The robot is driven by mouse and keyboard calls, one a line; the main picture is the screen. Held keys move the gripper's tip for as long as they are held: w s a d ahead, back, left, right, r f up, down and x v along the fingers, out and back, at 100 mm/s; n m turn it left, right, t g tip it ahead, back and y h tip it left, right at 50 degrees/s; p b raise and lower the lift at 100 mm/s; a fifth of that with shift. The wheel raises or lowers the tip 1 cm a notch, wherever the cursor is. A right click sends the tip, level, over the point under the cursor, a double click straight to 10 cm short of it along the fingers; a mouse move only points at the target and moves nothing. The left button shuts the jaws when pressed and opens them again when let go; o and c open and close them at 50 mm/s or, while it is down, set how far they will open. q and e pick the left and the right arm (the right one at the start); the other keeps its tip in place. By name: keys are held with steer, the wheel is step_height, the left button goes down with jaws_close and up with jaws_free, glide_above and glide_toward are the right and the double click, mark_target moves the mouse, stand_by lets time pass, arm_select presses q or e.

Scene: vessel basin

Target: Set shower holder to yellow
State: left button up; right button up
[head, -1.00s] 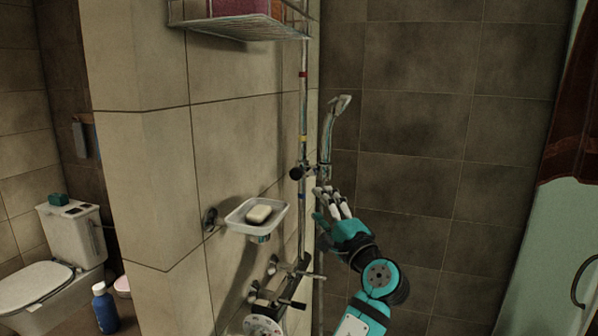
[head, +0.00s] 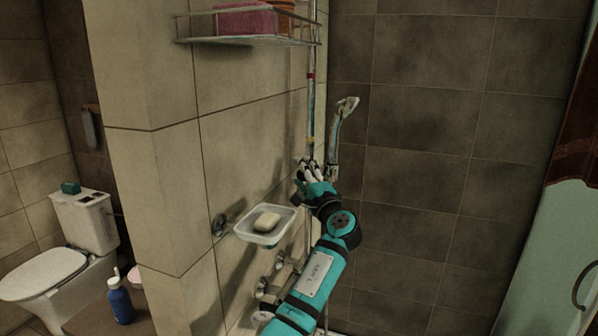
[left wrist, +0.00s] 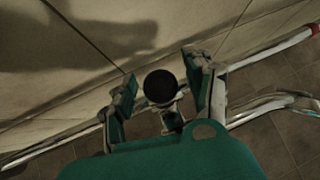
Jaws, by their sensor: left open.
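The shower rail (head: 311,100) stands upright at the wall corner, with a red band (head: 310,77) high up and a yellow band (head: 309,140) lower down. The hand shower (head: 347,106) leans in the holder, just right of the rail. My left gripper (head: 311,172) is at the holder, just below the yellow band, and hides it in the head view. In the left wrist view the holder's round black knob (left wrist: 160,87) lies between the open fingers, with a gap on both sides. My right gripper is not in view.
A wire shelf (head: 245,39) juts from the wall above. A soap dish (head: 266,238) with soap and the taps (head: 268,286) sit on the wall beside my left forearm. The tiled wall to the right is clear.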

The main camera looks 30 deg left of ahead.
arm_select(q)
steer(key=shift+c, duration=0.2)
steer(key=shift+s+r, duration=0.15)
jaws_close()
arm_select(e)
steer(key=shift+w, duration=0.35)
arm_select(q)
steer(key=shift+r+p, duration=0.65)
steer(key=shift+r, duration=2.1)
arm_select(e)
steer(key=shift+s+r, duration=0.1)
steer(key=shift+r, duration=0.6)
arm_select(q)
steer(key=shift+c, duration=1.2)
jaws_free()
steer(key=shift+o, duration=1.4)
steer(key=shift+d, duration=0.15)
